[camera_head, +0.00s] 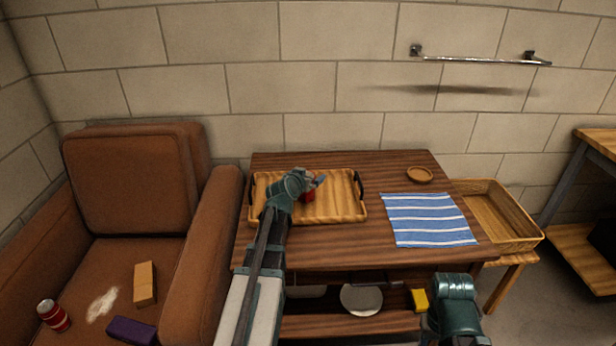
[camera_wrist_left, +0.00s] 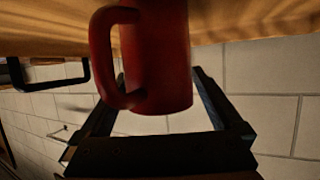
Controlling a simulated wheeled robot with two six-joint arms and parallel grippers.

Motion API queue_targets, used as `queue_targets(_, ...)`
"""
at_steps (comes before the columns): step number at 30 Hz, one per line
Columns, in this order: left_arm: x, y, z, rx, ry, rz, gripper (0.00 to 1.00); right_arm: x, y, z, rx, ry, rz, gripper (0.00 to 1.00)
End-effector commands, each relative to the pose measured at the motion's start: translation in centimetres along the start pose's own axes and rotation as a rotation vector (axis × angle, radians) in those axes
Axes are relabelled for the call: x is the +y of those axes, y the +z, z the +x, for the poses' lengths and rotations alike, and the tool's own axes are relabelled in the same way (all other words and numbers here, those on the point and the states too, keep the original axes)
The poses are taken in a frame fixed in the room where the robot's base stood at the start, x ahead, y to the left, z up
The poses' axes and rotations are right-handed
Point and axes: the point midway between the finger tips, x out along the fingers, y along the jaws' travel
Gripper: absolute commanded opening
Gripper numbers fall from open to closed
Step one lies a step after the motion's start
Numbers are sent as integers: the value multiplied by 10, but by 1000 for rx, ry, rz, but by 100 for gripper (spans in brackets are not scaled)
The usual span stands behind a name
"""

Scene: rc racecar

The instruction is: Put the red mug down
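The red mug (camera_head: 308,195) is at the middle of the wooden tray (camera_head: 343,207) on the brown table, mostly covered by my left gripper (camera_head: 312,184) in the head view. In the left wrist view the mug (camera_wrist_left: 165,55) stands between my two fingers, with its handle toward the left finger. The fingertips meet the mug's sides, so the gripper looks shut on it. The tray (camera_wrist_left: 235,20) fills the top of that view, close to the mug; I cannot tell if they touch.
A blue striped cloth (camera_head: 430,220) and a small brown dish (camera_head: 419,174) lie right of the tray. A wicker basket (camera_head: 525,240) stands beyond the table's right side. A brown armchair (camera_head: 130,190) holding a can (camera_head: 54,316) and blocks is at left.

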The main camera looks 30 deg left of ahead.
Motion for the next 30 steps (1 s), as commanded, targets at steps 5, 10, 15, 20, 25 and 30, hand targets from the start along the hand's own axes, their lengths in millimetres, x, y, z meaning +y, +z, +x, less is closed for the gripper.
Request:
queue_targets(5,0,0,0,0,0,0,100,0,0,0,0,0,0,50)
queue_targets(10,0,-4,-14,0,0,0,100,1,0,-9,0,-1,0,50)
queue_targets(15,1,-5,-51,0,-1,-1,100,2,1,-24,0,-3,1,50)
queue_targets(20,1,-5,-83,0,-1,-1,100,2,2,-36,0,-6,2,50)
queue_targets(25,0,-4,-108,0,-1,-1,100,3,3,-45,0,-7,2,50)
queue_targets(30,0,-3,-119,0,0,-1,100,4,3,-48,0,-7,2,50)
